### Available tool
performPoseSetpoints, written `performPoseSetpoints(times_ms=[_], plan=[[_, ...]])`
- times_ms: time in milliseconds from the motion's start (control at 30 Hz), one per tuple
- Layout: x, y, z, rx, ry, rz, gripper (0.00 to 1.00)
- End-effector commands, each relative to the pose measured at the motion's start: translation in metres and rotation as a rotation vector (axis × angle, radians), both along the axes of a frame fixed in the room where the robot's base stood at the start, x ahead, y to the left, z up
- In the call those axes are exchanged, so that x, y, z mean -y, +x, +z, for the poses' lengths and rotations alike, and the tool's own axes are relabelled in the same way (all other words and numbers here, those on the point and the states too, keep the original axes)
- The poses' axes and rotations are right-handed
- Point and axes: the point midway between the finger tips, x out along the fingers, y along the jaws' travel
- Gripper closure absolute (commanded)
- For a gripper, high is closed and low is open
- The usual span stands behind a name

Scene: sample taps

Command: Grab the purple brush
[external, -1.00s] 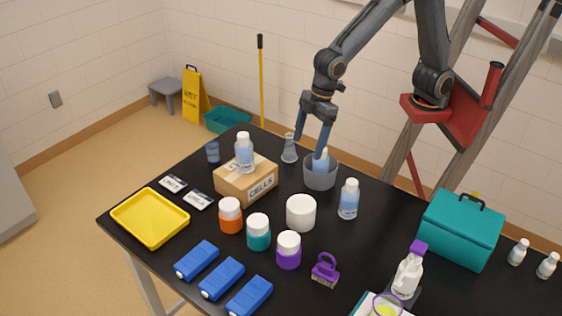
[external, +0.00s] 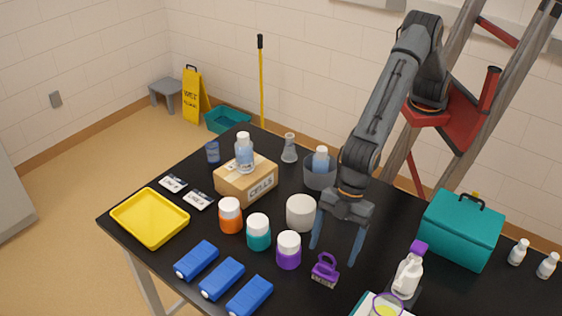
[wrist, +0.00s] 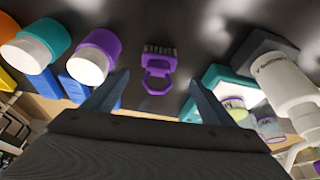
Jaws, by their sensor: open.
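The purple brush (external: 325,270) stands on the black table near the front middle, its ring handle up. In the wrist view the brush (wrist: 158,68) lies ahead between my two fingers, with bristles at the far side. My gripper (external: 333,254) is open and empty, above and just behind the brush in the external view. In the wrist view my gripper (wrist: 158,92) has its fingers spread on either side of the brush, not touching it.
A purple-banded jar (external: 288,250) stands close left of the brush. A white spray bottle with a purple top (external: 407,273) stands to the right. Blue boxes (external: 249,297) lie front left. A grey pot (external: 320,172) holding a bottle and a white tub (external: 300,213) stand behind.

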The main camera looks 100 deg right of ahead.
Motion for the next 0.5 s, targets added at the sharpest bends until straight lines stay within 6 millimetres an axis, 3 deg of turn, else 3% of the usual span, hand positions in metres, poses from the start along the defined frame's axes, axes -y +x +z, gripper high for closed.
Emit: performPoseSetpoints(times_ms=[500], plan=[[-0.01, 0.012, -0.05, -0.003, -0.003, -0.001, 0.22]])
